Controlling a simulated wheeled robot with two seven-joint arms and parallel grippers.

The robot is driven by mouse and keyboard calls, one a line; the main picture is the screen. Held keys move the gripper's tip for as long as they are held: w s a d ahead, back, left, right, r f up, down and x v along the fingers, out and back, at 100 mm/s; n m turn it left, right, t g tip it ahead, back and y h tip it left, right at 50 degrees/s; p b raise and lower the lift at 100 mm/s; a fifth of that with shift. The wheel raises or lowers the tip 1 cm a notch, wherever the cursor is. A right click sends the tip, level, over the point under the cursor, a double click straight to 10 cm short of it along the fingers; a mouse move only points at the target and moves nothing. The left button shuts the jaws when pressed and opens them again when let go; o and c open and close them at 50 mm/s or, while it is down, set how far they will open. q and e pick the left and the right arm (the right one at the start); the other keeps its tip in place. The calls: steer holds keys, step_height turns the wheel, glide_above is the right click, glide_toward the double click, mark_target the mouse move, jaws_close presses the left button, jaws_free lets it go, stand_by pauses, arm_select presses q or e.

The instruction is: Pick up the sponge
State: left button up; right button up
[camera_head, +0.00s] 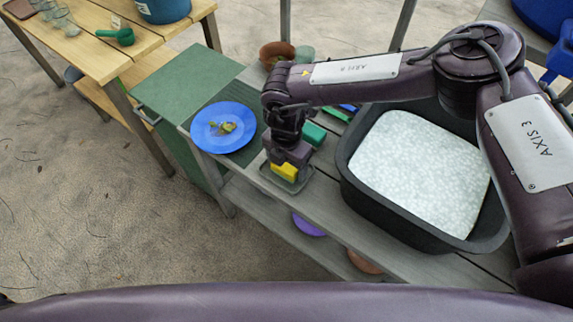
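The yellow sponge (285,172) shows at the tip of my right gripper (288,160), low over a small grey tray (298,187) on the grey bench. The gripper points down and its dark fingers hide part of the sponge. I cannot tell whether the fingers are closed on it or whether the sponge touches the tray. My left gripper is not in view.
A teal-green block (313,134) lies just behind the gripper. A blue plate (223,127) with food scraps is to the left. A black tub (375,194) of foamy water stands to the right. A brown pot (276,52) is behind.

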steer(key=c, duration=0.7)
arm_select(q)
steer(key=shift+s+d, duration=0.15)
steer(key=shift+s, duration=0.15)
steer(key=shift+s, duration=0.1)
arm_select(e)
steer(key=shift+r, duration=0.1)
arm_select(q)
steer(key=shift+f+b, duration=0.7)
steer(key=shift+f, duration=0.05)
arm_select(e)
step_height(320, 180, up, 20)
